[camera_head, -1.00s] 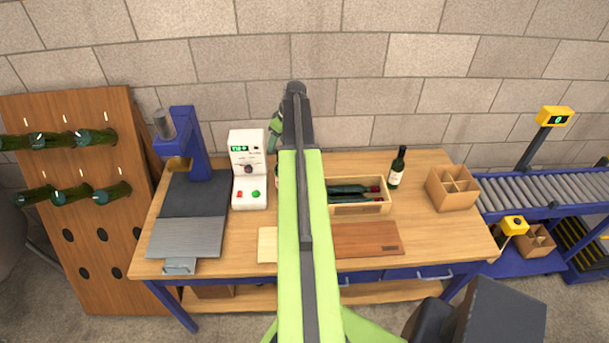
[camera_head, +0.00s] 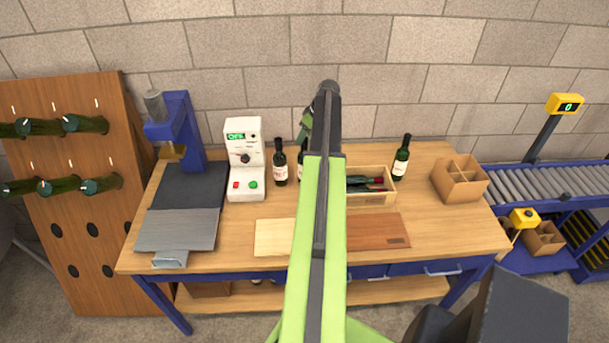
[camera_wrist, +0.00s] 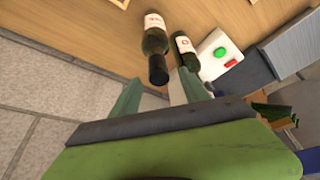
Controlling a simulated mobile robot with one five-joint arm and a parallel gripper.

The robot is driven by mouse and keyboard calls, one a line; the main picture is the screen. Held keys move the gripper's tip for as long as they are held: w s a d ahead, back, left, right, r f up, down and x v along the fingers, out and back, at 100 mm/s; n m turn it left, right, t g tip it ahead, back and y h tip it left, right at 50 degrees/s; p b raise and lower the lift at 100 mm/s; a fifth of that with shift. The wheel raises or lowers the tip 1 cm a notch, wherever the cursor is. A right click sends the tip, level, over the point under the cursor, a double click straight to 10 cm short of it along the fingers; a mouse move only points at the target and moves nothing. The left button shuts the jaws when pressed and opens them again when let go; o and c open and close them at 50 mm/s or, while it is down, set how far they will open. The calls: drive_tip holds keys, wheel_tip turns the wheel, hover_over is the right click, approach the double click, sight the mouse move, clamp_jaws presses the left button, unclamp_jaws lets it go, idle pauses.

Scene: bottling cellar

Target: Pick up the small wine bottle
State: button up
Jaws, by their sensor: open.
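Two dark wine bottles stand close together on the bench. One (camera_head: 281,164) is beside the white control box, and it also shows in the wrist view (camera_wrist: 187,52). The other (camera_head: 300,168) is mostly hidden behind my arm in the head view. It shows more fully in the wrist view (camera_wrist: 154,40), with a white label. A third bottle (camera_head: 401,160) stands to the right of the crate. I cannot tell which is the small one. My gripper (camera_wrist: 154,88) is open and empty; the second bottle appears beyond the gap between its fingers. In the head view my arm largely hides it.
A wooden crate (camera_head: 392,198) with bottles lying in it stands right of my arm. The white control box (camera_head: 246,190) and a blue press (camera_head: 184,130) stand left. A cardboard divider box (camera_head: 462,192) is at the right. A pale board and a brown board (camera_head: 375,232) lie in front.

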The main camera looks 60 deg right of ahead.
sight(302, 146)
drive_tip(key=shift+x, duration=0.9)
drive_tip(key=b+x, duration=0.5)
drive_tip(key=shift+s+d+f, duration=0.1)
drive_tip(key=shift+s+f, duration=0.15)
drive_tip(key=shift+r, duration=0.2)
clamp_jaws()
